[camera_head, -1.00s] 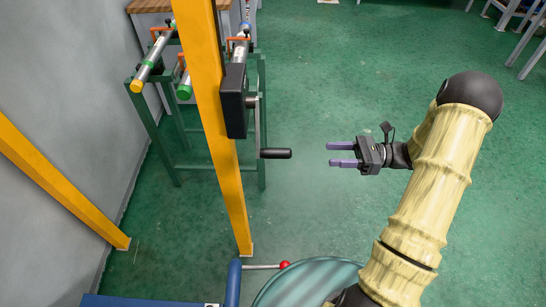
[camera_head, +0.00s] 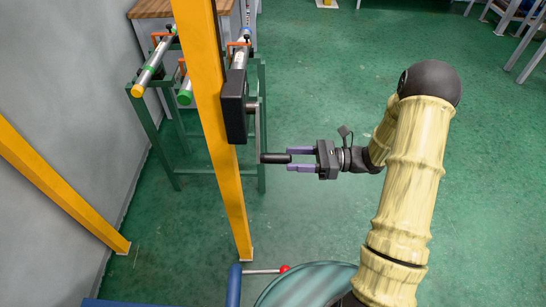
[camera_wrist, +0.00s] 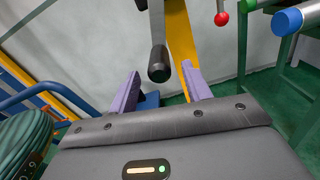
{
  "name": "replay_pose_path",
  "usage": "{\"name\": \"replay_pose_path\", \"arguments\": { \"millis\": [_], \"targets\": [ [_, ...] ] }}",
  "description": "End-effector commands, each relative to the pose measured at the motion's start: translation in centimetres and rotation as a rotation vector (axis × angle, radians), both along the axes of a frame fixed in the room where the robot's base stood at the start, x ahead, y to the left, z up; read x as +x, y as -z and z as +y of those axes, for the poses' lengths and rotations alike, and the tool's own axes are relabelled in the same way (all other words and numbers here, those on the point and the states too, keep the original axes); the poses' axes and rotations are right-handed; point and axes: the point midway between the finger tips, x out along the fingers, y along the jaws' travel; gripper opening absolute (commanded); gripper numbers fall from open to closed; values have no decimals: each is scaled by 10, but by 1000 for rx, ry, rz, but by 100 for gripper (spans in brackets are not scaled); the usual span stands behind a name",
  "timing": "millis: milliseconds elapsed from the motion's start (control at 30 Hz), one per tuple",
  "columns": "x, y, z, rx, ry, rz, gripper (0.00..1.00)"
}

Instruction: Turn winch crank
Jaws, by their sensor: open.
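The winch is a black box (camera_head: 234,106) on an orange post (camera_head: 222,170). Its crank arm (camera_head: 256,130) hangs down and ends in a black handle (camera_head: 274,158) that points right, toward my gripper. My gripper (camera_head: 288,160) is open, with its two purple fingertips at the free end of the handle. In the wrist view the handle (camera_wrist: 158,62) shows between and just beyond the fingertips, with space on both sides. The fingers are not closed on it. Any contact cannot be told.
A green stand (camera_head: 155,130) with several pipes is behind the post. A grey wall (camera_head: 75,110) is at left. A rod with a red knob (camera_head: 284,268) and a round green object (camera_head: 310,285) are low in front.

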Motion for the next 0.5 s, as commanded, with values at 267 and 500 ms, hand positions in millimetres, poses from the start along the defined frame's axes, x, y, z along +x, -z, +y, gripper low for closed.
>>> {"name": "replay_pose_path", "arguments": {
  "millis": [267,500],
  "targets": [
    [1,-1,49,1,-5,1,49],
    [2,0,65,0,0,0,49]
  ]
}}
